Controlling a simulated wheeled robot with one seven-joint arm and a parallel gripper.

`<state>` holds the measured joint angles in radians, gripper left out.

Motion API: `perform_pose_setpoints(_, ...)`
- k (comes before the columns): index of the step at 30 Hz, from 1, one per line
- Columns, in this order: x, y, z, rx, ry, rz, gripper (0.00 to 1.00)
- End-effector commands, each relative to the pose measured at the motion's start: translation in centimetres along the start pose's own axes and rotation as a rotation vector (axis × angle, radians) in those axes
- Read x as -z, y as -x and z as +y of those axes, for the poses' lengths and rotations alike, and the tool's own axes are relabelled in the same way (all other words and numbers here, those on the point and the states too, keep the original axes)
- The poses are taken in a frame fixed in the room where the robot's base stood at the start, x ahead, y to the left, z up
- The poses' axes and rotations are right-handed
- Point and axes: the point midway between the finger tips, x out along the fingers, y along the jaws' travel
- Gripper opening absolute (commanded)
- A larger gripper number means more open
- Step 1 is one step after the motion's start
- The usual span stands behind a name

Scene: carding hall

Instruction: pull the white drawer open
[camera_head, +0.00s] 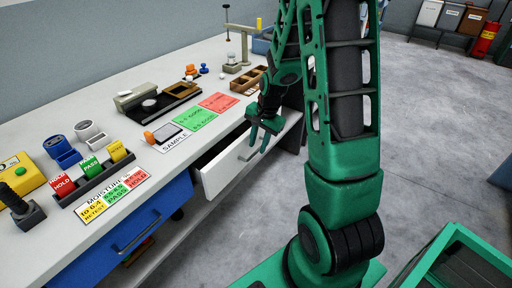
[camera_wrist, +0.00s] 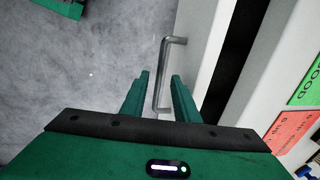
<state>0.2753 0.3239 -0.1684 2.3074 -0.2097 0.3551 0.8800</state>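The white drawer (camera_head: 225,168) under the bench stands partly open, with a dark gap behind its front. Its front also shows in the wrist view (camera_wrist: 206,50). Its grey bar handle (camera_wrist: 165,72) reaches between the two green fingers of my gripper (camera_wrist: 161,78). The fingers are apart, with the bar closer to the right one; I see no clear grip on it. In the head view my gripper (camera_head: 260,138) is at the drawer's front, and it hides part of the handle.
The bench top (camera_head: 105,85) carries sample cards, small trays and blocks. A blue drawer (camera_head: 125,230) with a handle is to the left. A green open bin (camera_head: 450,255) stands at lower right. The grey floor (camera_head: 440,120) in front is mostly clear.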

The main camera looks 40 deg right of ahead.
Motion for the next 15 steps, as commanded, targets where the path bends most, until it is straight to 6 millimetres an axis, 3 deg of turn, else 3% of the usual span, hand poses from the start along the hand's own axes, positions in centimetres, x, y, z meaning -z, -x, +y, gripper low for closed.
perform_pose_setpoints(6,0.0,-1.6,0.0,0.0,0.0,0.0,0.28)
perform_pose_setpoints(15,0.0,-1.8,0.0,0.001,0.0,0.001,0.28)
